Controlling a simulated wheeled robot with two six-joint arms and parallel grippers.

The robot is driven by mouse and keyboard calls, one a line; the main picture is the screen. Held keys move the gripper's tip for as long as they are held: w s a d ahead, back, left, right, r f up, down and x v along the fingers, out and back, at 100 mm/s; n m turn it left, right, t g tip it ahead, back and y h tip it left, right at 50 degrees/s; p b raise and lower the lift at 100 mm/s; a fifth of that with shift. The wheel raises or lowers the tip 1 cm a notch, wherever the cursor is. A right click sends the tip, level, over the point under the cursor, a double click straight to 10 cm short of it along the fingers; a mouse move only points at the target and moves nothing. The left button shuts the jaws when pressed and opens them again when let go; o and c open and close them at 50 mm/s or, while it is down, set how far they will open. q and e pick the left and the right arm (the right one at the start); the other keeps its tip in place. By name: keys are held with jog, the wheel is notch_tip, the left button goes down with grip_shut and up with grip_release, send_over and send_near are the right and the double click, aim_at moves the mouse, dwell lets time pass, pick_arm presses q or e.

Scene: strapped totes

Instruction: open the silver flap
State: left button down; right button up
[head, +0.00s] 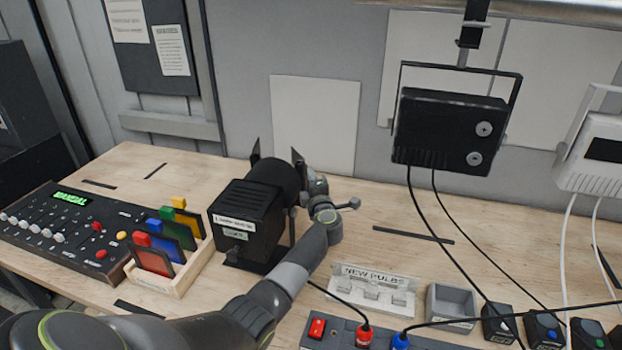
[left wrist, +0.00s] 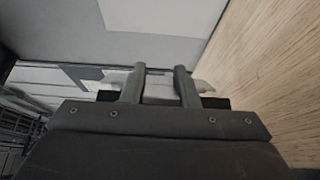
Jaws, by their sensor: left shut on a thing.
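A black stage lamp (head: 248,218) stands on the bench, its round barrel pointing to the back. Dark upright flaps (head: 299,163) stick up at its front end. My left gripper (head: 316,188) is at the right side of the lamp's front; its fingertips are mostly hidden in the head view. In the left wrist view, my left gripper (left wrist: 159,80) has its two fingers on either side of a pale grey piece, the silver flap (left wrist: 157,92), and is shut on it. Most of this flap is hidden from the head camera. My right gripper is not in view.
A control desk (head: 65,228) and a wooden rack of coloured gel frames (head: 170,280) stand left of the lamp. A black floodlight (head: 448,130) hangs at right, its cables trailing down. A bulb holder (head: 368,290) and a grey tray (head: 450,303) lie in front.

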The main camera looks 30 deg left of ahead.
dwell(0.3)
pick_arm(q)
jog(key=c, duration=1.1)
grip_release()
jog(key=shift+s+d, duration=0.1)
jog(key=shift+b+v, duration=1.1)
jog(key=shift+v, duration=7.5)
jog(key=shift+c, duration=0.4)
